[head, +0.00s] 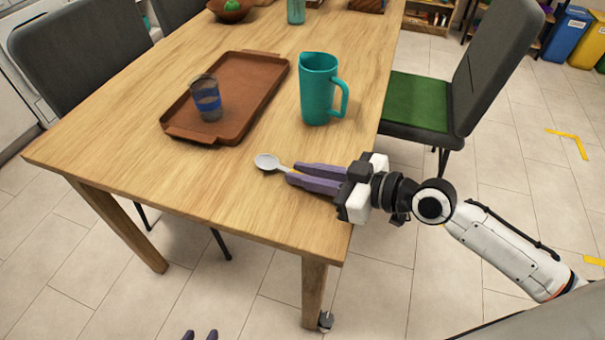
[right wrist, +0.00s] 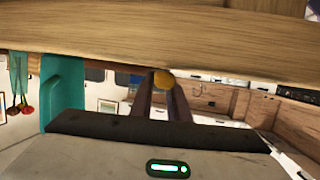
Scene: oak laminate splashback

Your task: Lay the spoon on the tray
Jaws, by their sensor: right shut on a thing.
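The spoon (head: 267,162) has a pale grey bowl pointing left and lies at the near right part of the table. My right gripper (head: 293,175) is shut on its handle, with purple fingers low over the table top. In the right wrist view a yellow part of the spoon (right wrist: 163,79) shows between the fingertips. Most of the handle is hidden by the fingers. The brown tray (head: 250,88) lies farther back and left of the spoon, apart from it. Only the two fingertips of my left gripper (head: 200,335) show at the bottom edge, apart and empty.
A blue-banded cup (head: 207,98) stands on the tray's near left part. A teal pitcher (head: 318,90) stands right of the tray, behind my right gripper. The wooden table (head: 190,190) is bare in front of the tray. A chair with a green seat (head: 415,100) is at the right.

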